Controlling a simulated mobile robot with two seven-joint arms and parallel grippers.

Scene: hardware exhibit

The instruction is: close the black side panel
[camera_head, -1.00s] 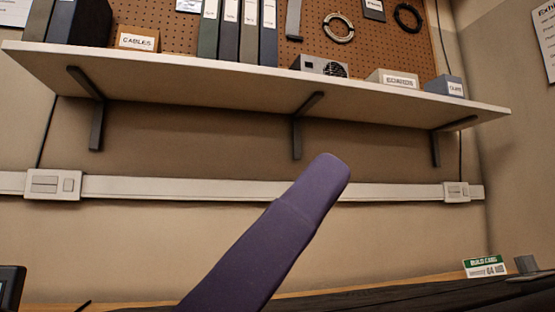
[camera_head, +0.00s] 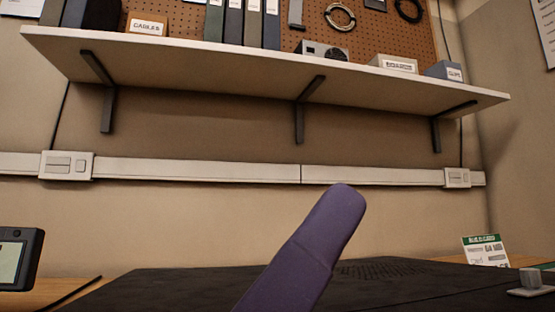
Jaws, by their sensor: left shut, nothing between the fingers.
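A broad black surface (camera_head: 170,289) with a vented patch (camera_head: 385,269) lies along the bottom of the head view. It looks like the top of a black case. I cannot tell which part of it is the black side panel, or how far open that panel stands. My left gripper (camera_head: 343,200) shows as a purple, rounded shape rising from the bottom middle in front of the black surface. It is shut with nothing in it. Whether it touches the case cannot be seen. My right gripper is not in view.
A small device with a screen (camera_head: 18,262) stands at the left edge on the wooden table (camera_head: 62,292). A green-and-white card (camera_head: 485,250) and a small grey block (camera_head: 533,281) are at the right. A wall shelf (camera_head: 220,67) with boxes and binders hangs above.

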